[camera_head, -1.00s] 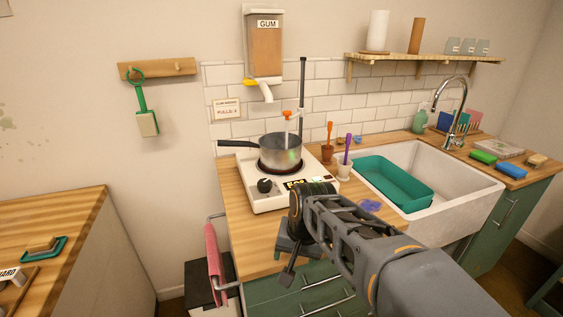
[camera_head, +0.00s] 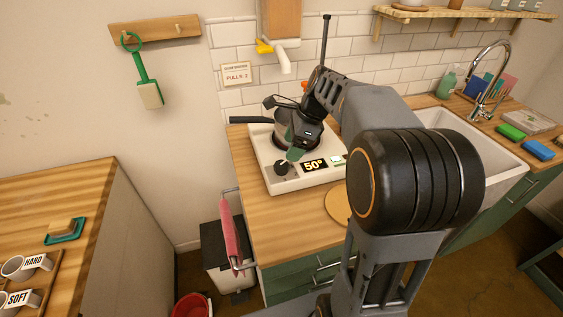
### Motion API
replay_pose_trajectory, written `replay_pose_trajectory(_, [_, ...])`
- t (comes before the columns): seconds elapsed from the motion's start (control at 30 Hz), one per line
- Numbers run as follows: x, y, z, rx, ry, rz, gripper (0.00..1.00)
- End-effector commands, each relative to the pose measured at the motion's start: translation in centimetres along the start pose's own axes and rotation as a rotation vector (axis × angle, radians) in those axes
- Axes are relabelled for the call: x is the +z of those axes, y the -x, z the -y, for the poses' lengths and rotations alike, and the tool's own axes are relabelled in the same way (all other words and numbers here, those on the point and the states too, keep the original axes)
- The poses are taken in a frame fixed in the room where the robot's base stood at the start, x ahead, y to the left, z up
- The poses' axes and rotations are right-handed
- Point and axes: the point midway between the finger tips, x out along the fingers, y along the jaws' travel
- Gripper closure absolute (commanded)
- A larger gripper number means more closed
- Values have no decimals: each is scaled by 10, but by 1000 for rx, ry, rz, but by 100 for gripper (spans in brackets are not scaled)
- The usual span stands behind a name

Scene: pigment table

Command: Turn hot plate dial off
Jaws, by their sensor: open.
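The white hot plate (camera_head: 283,186) stands on the wooden counter, and its display (camera_head: 314,165) reads 50°. Its black dial (camera_head: 282,168) is on the front panel, left of the display. A grey pot (camera_head: 257,120) sits on the plate, mostly hidden behind my arm; its dark handle points left. My gripper (camera_head: 292,154) is open, with its greenish fingertips pointing down just above and right of the dial. I cannot tell whether a fingertip touches the dial.
A sink (camera_head: 506,158) is at the right, partly hidden by my arm. A round wooden board (camera_head: 338,204) lies on the counter in front of the hot plate. A pink towel (camera_head: 229,235) hangs at the counter's left end. A gum dispenser (camera_head: 281,20) hangs above.

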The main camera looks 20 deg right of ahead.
Motion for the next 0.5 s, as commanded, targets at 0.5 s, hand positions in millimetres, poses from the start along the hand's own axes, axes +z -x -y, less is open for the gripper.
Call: replay_pose_trajectory(0.5, [2, -66, -1, 2, 7, 0, 29])
